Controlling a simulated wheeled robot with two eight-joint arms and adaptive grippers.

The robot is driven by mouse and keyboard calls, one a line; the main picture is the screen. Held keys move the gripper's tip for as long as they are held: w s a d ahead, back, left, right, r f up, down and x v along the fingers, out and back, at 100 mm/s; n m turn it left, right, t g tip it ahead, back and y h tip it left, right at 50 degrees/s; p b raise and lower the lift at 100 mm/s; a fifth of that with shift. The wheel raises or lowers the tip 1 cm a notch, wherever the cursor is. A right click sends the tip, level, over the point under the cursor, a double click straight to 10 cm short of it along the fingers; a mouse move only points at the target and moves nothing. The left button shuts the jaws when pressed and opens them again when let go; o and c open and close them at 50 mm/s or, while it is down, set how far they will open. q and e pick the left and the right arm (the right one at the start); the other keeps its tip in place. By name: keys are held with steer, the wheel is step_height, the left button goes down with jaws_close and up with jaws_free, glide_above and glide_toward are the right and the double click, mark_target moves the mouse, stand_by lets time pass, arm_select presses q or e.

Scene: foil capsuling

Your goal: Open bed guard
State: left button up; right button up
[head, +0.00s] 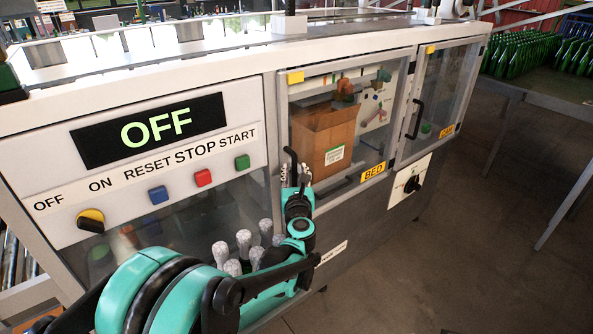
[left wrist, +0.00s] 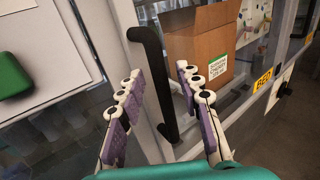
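The bed guard (head: 345,97) is a clear framed door on the machine front with a yellow BED label (head: 373,172). It looks shut. Its black upright handle (head: 290,165) is on the door's left side, and it shows large in the left wrist view (left wrist: 158,85). My left gripper (head: 298,178) is at the handle. In the left wrist view its two fingers (left wrist: 160,76) are apart, with the handle showing in the gap between them. I cannot tell whether either finger touches it. My right gripper is not in view.
A cardboard box (head: 323,138) stands behind the bed guard. The CAP door (head: 437,100) is to its right, with a rotary switch (head: 412,184) below. The control panel's display (head: 150,130) reads OFF. Open floor (head: 470,240) lies to the right.

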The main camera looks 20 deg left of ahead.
arm_select(q)
steer(key=shift+x, duration=0.95)
jaws_close()
